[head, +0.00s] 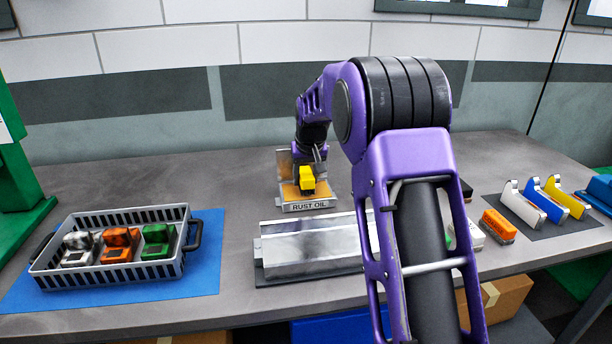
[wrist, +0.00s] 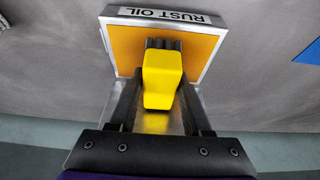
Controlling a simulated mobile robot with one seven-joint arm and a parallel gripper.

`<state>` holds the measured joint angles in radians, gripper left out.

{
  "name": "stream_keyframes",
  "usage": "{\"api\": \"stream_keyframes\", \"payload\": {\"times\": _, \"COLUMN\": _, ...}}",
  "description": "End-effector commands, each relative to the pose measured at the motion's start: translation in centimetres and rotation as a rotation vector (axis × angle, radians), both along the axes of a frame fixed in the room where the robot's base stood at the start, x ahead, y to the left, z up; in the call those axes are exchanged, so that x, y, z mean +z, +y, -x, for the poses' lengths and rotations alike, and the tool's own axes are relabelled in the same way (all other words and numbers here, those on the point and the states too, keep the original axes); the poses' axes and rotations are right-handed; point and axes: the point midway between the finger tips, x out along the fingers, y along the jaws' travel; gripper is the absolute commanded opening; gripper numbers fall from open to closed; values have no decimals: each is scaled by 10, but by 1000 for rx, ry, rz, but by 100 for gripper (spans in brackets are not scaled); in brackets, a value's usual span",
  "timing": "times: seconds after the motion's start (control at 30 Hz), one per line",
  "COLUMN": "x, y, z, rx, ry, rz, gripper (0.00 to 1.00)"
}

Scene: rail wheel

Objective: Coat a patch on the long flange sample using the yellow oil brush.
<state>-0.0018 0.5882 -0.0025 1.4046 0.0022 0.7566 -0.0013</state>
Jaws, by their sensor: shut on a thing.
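The yellow oil brush (head: 307,180) is held in my gripper (head: 313,163) over the rust oil tray (head: 306,207) at the back middle of the table. In the wrist view the yellow brush (wrist: 161,80) sits between the two dark fingers of my gripper (wrist: 158,95), with its dark bristles at the orange pad of the tray (wrist: 205,50). I cannot tell whether the bristles touch the pad. The long flange sample (head: 312,246), a grey metal piece, lies on a dark base in front of the tray; my arm hides its right end.
A grey basket (head: 110,280) with white, orange and green pieces stands on a blue mat (head: 190,275) at left. An orange block (head: 498,226) and white, blue and yellow handled pieces (head: 553,197) stand at right. Bare table lies between basket and flange.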

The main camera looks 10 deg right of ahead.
Motion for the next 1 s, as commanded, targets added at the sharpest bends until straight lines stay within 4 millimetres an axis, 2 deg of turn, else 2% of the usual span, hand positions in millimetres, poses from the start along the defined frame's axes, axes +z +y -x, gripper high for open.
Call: {"api": "stream_keyframes", "payload": {"times": 1.0, "x": -4, "y": 0, "z": 0, "rx": 0, "ry": -1, "rz": 0, "gripper": 5}}
